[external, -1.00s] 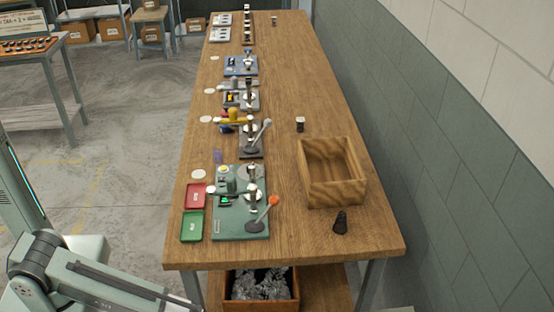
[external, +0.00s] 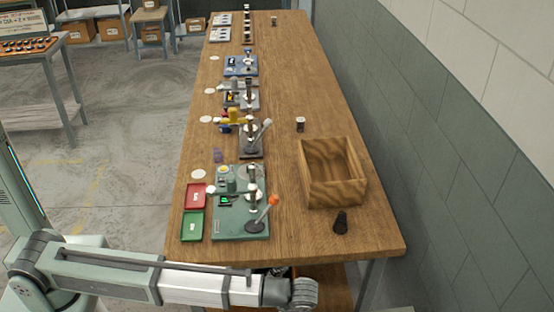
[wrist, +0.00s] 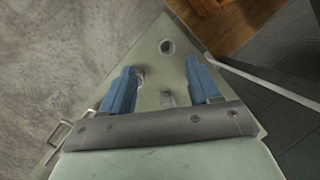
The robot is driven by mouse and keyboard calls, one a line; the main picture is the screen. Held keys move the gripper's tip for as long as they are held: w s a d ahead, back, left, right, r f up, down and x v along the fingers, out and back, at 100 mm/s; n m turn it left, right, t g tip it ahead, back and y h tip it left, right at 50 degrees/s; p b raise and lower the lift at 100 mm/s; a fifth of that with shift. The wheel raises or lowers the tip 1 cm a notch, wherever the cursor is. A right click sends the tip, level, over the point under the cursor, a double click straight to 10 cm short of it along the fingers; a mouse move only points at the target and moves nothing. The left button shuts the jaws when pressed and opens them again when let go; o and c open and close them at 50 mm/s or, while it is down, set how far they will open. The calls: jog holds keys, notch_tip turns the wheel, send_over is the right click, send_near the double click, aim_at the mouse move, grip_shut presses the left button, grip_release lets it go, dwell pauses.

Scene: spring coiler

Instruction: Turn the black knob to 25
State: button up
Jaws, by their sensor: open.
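The nearest machine (external: 228,231) has a green base and stands at the front of the wooden bench in the external view. It carries a lever with an orange ball (external: 273,200) and a black round foot. I cannot make out for sure which part is the black knob, nor any number scale. A small dark object (external: 340,223) stands apart on the bench to the right. My gripper (wrist: 161,66) shows in the wrist view with its two blue fingers apart and nothing between them. In the external view my arm reaches across the bottom, in front of the bench; its fingers cannot be made out.
A wooden box (external: 333,190) stands right of the machine. A red tray (external: 194,196) and a green tray (external: 192,225) lie at its left. More machines line the bench behind. The bench's front right corner is clear. A wall runs along the right.

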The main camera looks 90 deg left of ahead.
jog(key=w+a+r+n+t, duration=0.2)
jog(key=w+a+r+n, duration=0.1)
jog(key=w+a+r, duration=0.5)
jog(key=w+a+r+n+t, duration=0.2)
jog(key=w+a+r+n, duration=0.15)
jog(key=w+r, duration=0.4)
jog(key=w+a+r+n, duration=0.1)
jog(key=a+r, duration=0.1)
jog(key=a, duration=0.2)
jog(key=w+a+r+n, duration=0.1)
jog(key=w+a+r, duration=0.1)
jog(key=a, duration=0.2)
jog(key=w+a+r+n+t, duration=0.1)
jog(key=a+r+n, duration=0.1)
jog(key=a, duration=0.2)
jog(key=shift+w+a+r+h, duration=0.15)
jog(key=shift+a+h, duration=0.2)
jog(key=shift+h, duration=0.05)
jog(key=s+a+r+n+g+h, duration=0.25)
jog(key=s+a+n, duration=1.25)
jog(key=s+a, duration=1.4)
jog(key=shift+m+g, duration=0.25)
jog(key=f, duration=0.8)
jog(key=w+f, duration=0.1)
jog(key=f, duration=0.3)
jog(key=shift+a+f, duration=0.2)
jog(key=shift+a, duration=0.1)
jog(key=shift+c, duration=0.2)
